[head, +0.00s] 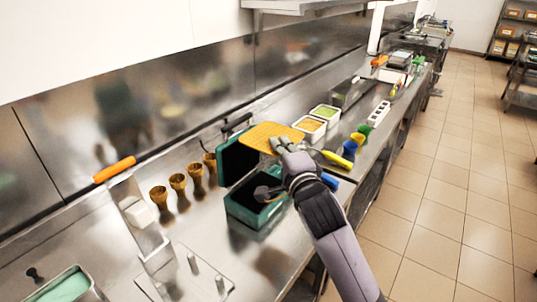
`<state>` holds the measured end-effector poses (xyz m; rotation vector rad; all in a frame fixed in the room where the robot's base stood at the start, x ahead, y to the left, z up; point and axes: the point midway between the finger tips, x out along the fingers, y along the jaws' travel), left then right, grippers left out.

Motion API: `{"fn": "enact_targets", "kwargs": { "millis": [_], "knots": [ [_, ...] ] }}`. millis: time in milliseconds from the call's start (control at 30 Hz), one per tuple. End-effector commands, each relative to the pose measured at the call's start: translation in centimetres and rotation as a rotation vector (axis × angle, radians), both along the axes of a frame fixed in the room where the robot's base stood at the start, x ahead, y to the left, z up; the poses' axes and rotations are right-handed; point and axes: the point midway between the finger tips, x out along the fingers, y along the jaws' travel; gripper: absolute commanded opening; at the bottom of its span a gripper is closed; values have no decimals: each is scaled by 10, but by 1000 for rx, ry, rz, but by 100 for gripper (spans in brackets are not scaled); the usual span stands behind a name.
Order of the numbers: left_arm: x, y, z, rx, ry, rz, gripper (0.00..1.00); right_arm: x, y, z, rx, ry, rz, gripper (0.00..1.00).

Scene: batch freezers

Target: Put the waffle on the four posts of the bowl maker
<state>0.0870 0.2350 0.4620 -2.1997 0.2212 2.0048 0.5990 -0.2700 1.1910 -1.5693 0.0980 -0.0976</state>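The waffle (268,135) is a flat golden-yellow sheet with a grid pattern. My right gripper (279,146) is shut on its near right edge and holds it up over the counter, by the raised lid of the teal waffle iron (255,208). What looks like the bowl maker (143,236) stands at the lower left, with an orange lever handle, a white block and a metal upright. Several short posts (191,262) rise from the plate in front of it, and they are bare. My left gripper is not in view.
Several brown cones or cups (178,187) stand between the bowl maker and the waffle iron. A teal-filled pan (66,287) is at the lower left. Two white tubs (310,126), a yellow-handled tool (336,159) and blue and green items lie beyond the waffle. The tiled aisle on the right is clear.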

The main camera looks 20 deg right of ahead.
Motion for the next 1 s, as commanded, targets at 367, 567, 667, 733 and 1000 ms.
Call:
{"fn": "enact_targets", "kwargs": {
  "millis": [367, 567, 667, 733, 1000],
  "knots": [
    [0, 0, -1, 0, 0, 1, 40, -13, 15, -18, -2, 10, 32, 0],
    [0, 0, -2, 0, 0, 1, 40, -53, 46, -65, -2, 18, 91, 0],
    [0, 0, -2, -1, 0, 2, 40, -77, 59, -83, 0, 17, 111, 0],
    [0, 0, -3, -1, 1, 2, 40, -92, 66, -93, 1, 14, 119, 0],
    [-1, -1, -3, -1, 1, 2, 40, -132, 78, -110, 1, 2, 125, 0]
  ]
}}
